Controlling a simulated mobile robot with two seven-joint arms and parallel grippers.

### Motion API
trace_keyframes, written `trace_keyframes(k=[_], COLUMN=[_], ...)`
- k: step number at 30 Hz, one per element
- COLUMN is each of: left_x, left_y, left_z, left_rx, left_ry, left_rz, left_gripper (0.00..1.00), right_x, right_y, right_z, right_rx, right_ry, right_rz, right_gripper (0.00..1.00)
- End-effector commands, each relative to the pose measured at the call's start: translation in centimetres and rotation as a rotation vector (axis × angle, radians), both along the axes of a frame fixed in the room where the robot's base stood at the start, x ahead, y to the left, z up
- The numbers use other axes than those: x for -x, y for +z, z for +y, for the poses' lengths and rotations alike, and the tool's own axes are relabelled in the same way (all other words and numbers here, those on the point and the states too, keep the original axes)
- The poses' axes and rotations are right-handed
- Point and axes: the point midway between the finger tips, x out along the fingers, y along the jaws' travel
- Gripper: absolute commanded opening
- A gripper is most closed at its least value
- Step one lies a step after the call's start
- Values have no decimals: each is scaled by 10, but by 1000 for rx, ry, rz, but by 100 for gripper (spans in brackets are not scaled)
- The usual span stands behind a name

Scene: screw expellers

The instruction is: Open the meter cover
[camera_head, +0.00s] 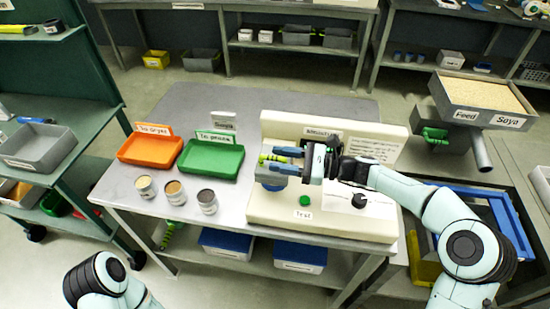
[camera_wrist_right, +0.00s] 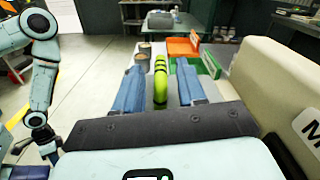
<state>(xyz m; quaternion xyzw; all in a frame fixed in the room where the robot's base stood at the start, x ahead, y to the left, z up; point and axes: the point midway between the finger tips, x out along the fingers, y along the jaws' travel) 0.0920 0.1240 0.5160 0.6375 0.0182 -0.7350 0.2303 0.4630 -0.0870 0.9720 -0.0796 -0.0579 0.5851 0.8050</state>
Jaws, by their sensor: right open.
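The meter (camera_head: 262,207) is a cream machine with an upright back panel, on the grey table. A yellow-green handle (camera_head: 268,158) stands at its left end, above a blue-grey part (camera_head: 270,184) that looks like the cover; my gripper partly hides it. My right gripper (camera_head: 280,160) is open at the handle. In the right wrist view its blue fingers (camera_wrist_right: 160,88) stand on both sides of the handle (camera_wrist_right: 160,70), with a gap on each side.
Left of the meter are an orange tray (camera_head: 122,155), a green tray (camera_head: 238,163) and three filled cups (camera_head: 175,192). A green button (camera_head: 305,201) and a black knob (camera_head: 359,201) sit on the meter. A grain hopper (camera_head: 485,92) stands at the right.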

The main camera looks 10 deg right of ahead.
Motion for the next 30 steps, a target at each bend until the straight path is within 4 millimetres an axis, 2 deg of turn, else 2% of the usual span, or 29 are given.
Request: trace_keyframes(k=[6, 14, 15, 17, 18, 19, 26, 30], left_x=[0, 0, 0, 0, 0, 0, 0, 3], left_y=[0, 0, 0, 0, 0, 0, 1, 10], left_z=[0, 0, 0, 0, 0, 0, 0, -1], left_rx=[0, 1, 1, 0, 0, 0, 0, 3], left_ry=[0, 0, 0, 0, 0, 0, 0, -4], left_rz=[-1, -1, -1, -1, -1, -1, 1, 12], left_gripper=[0, 0, 0, 0, 0, 0, 0, 0], right_x=[-5, -6, -6, -6, -6, -6, -7, -8], right_y=[0, 0, 0, 0, 0, 0, 1, 6], right_z=[17, 18, 18, 18, 18, 17, 17, 16], right_rx=[-1, 0, 0, 0, 0, 1, 0, -8], right_ry=[0, -1, -1, -1, -1, -1, -3, -3], right_rz=[1, 1, 1, 0, 0, 0, 4, 29], right_gripper=[40, 40, 37, 17, 4, 0, 0, 0])
